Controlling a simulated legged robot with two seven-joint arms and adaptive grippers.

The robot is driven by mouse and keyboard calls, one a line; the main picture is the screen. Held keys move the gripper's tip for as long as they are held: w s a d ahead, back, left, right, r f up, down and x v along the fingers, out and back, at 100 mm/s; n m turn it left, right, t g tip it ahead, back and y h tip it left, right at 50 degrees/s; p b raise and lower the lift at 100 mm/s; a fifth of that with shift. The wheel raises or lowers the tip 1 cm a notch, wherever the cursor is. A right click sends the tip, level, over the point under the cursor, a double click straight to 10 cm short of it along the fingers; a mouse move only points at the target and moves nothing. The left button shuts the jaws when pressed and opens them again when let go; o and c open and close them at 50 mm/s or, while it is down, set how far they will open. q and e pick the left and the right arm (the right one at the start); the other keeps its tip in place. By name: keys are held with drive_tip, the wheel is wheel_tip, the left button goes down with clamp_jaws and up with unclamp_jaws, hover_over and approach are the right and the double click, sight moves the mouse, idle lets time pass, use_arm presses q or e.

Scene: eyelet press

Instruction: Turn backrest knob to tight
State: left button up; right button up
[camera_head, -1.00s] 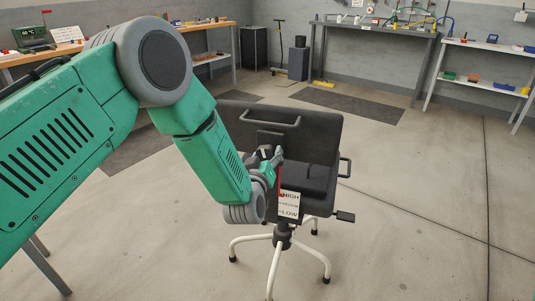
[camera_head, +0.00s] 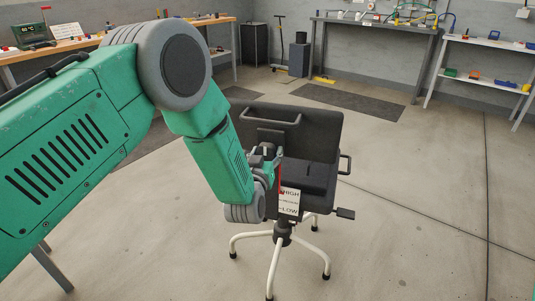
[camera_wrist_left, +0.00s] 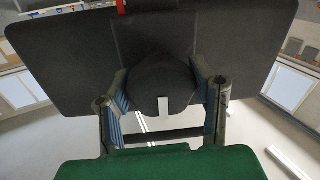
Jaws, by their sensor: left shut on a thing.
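The black office chair (camera_head: 322,130) stands in the middle of the head view, with its backrest towards me and a handle bar across the top. In the left wrist view the dark round backrest knob (camera_wrist_left: 160,78) sits on the backrest's back, with a white mark (camera_wrist_left: 164,110) pointing down in the picture. My left gripper (camera_head: 265,158) is at the back of the chair. In the left wrist view its fingers are shut on the knob, one on each side. The arm hides part of the backrest in the head view. My right gripper is not in view.
A white label with HIGH and LOW (camera_head: 289,202) hangs at the chair's back, and a black lever (camera_head: 345,213) sticks out right. The white legs (camera_head: 252,236) spread below. Benches (camera_head: 375,27) and shelves (camera_head: 485,75) stand far back. The floor right of the chair is clear.

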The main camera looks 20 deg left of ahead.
use_arm(q)
drive_tip(key=o, duration=1.2)
drive_tip(key=shift+c, duration=0.2)
drive_tip(key=s+d, duration=0.1)
drive_tip(key=s, duration=1.1)
drive_tip(key=s+a+f+m+g+h, duration=0.15)
drive_tip(key=s+a+f+g, duration=0.25)
drive_tip(key=s+f+g, duration=0.7)
drive_tip(key=s+a+f+g, duration=0.1)
drive_tip(key=s+f+g, duration=0.1)
drive_tip(key=s, duration=0.6)
drive_tip(key=s+a+f+m+g, duration=0.1)
drive_tip(key=s+a+f+g, duration=0.1)
drive_tip(key=s+f, duration=0.3)
drive_tip(key=s+a+f+g, duration=0.2)
drive_tip(key=s+f, duration=0.2)
drive_tip(key=s, duration=0.7)
drive_tip(key=shift+a+f, duration=0.15)
drive_tip(key=shift+a, duration=0.1)
